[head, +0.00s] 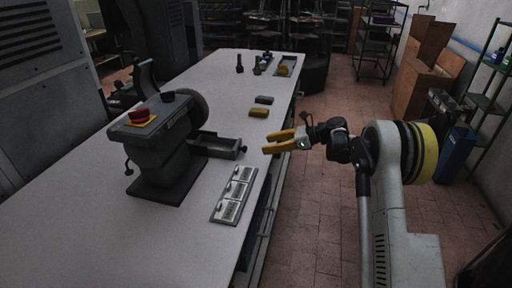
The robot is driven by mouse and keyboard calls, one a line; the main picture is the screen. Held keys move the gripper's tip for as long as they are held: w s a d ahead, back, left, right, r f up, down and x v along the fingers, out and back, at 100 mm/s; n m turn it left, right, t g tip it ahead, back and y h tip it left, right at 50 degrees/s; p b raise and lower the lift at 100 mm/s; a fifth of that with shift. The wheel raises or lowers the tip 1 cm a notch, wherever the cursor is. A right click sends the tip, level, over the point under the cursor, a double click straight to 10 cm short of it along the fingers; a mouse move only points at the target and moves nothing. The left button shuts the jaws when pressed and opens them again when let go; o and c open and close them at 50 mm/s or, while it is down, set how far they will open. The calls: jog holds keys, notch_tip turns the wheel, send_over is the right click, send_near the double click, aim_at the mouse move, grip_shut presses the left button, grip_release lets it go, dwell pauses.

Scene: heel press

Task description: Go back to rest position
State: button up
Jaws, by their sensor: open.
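My arm rises at the right of the head view, beside the long white table (120,232). My gripper (266,142) has yellow fingers spread apart, with nothing between them. It points left, over or near the table's right edge. A grey heel press (165,150) with a red button (139,115) on a yellow plate stands on the table to the left of the gripper. A small open drawer-like tray (217,146) sticks out of the press toward the gripper. The gap between the gripper tips and the tray looks small, but its depth is hard to judge.
A panel with several labelled plates (234,195) lies near the table's front right. Yellow (259,113) and dark (264,100) blocks lie behind the gripper. Small items stand at the far end. Cardboard boxes (420,75) and shelves line the right. Tiled floor (325,190) is free beside the table.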

jog(key=shift+v, duration=0.85)
jog(key=s+a+r+n+h, duration=0.1)
jog(key=s+r+n+h, duration=0.2)
jog(key=s+r+n, duration=0.45)
jog(key=s+a+r+n+h, duration=0.15)
jog(key=s+r+h, duration=0.3)
jog(key=s, duration=0.65)
jog(key=s+d+f+n+t+h, duration=0.1)
jog(key=s+n, duration=0.5)
jog(key=s, duration=0.6)
jog(key=s+d+f+n+t+h, duration=0.1)
jog(key=s+d+f+n+h, duration=0.2)
jog(key=s, duration=0.9)
jog(key=d+n+h, duration=0.1)
jog(key=d+n, duration=0.2)
jog(key=n, duration=0.1)
jog(key=shift+s+d+t, duration=0.15)
jog(key=shift+s+t, duration=0.15)
jog(key=shift+s, duration=0.1)
